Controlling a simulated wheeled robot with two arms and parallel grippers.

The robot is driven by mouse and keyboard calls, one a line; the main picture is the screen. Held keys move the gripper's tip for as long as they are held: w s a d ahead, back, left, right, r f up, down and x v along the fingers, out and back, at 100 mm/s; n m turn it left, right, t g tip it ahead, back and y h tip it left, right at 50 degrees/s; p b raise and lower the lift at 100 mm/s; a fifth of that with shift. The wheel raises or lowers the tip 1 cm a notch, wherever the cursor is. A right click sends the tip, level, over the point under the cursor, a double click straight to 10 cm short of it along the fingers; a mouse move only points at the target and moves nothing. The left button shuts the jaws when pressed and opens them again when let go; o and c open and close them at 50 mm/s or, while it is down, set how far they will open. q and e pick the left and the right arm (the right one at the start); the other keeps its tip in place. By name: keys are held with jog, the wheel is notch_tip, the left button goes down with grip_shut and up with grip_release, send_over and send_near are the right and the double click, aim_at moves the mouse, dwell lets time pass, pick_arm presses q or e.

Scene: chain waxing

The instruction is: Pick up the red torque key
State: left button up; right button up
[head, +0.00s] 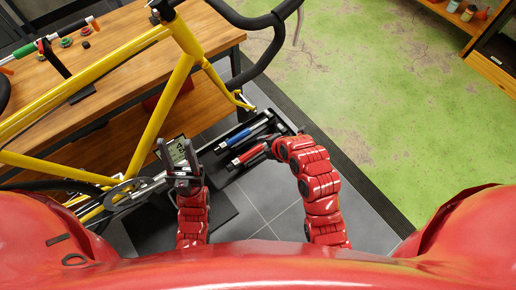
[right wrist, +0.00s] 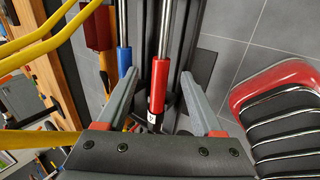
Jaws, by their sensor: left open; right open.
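The red torque key (head: 250,155) lies in a dark holder on the stand beside the bike, next to a blue torque key (head: 235,137). In the right wrist view the red key's handle (right wrist: 159,85) shows between the spread fingers of my right gripper (right wrist: 158,75), and the blue handle (right wrist: 125,60) is by the left finger. I cannot tell whether a finger touches the red key. In the head view my right gripper (head: 266,147) is at the key's right end, partly hidden by my arm. My left gripper (head: 180,160) is open and empty, upright left of the keys.
A yellow bike frame (head: 175,85) with dark handlebars stands over the stand at left. A small digital display (head: 178,150) is by my left gripper. A wooden workbench (head: 120,45) is behind. Grey floor tiles (head: 275,195) are clear at the right.

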aim_at(261, 147)
jog(key=shift+s+x, duration=0.15)
jog(key=shift+x, duration=0.95)
jog(key=shift+s+x, duration=0.1)
jog(key=shift+x, duration=1)
jog(key=shift+a, duration=0.1)
grip_shut()
